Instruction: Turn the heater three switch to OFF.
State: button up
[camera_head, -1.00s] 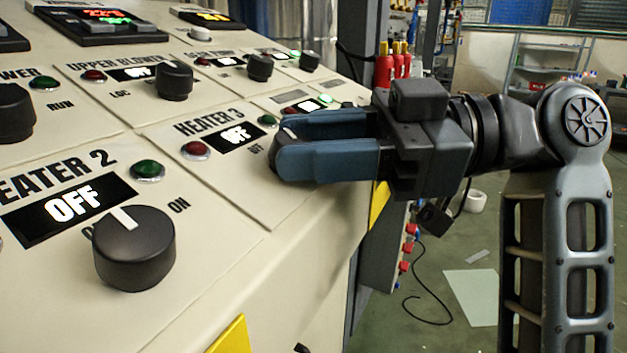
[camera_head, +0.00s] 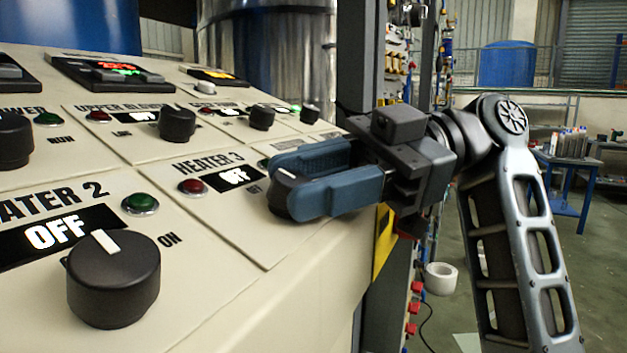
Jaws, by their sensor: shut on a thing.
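The panel section labelled HEATER 3 is near the middle of the view. Its display (camera_head: 236,177) reads OFF, with a red lamp (camera_head: 192,187) to its left. The black heater three knob (camera_head: 276,192) is mostly hidden by my fingers; part of its dark side and a short white mark on top show. My gripper (camera_head: 288,178) has its two blue fingers around the knob, one on the far side and one on the near side, and is shut on it.
The HEATER 2 knob (camera_head: 114,283) stands at front left, its display reading OFF. Further knobs, including the upper blower knob (camera_head: 177,124), rise behind. A blue table (camera_head: 572,184) and a white roll (camera_head: 441,277) are off the panel at right.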

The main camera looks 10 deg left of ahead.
jog(key=o, duration=1)
jog(key=shift+o, duration=0.2)
jog(key=v, duration=0.8)
jog(key=shift+b, duration=0.35)
